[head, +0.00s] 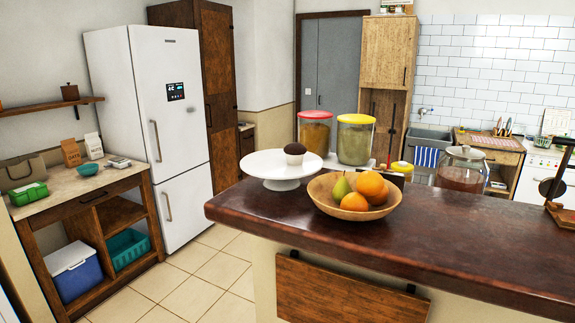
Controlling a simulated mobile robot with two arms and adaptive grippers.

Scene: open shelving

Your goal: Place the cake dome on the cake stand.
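The white cake stand (262,167) stands upright on the dark wooden counter, left of the fruit bowl. A cupcake with a dark top (294,154) sits on its plate, right of the middle. No dome covers the stand. I cannot make out a cake dome anywhere in the head view. Neither of my grippers is in view.
A wooden bowl (351,213) of fruit stands right of the stand. Two large jars with red (314,135) and yellow lids (354,143) stand behind it. A glass jar (462,174) is further right. The dark counter (440,240) has free room right of the bowl.

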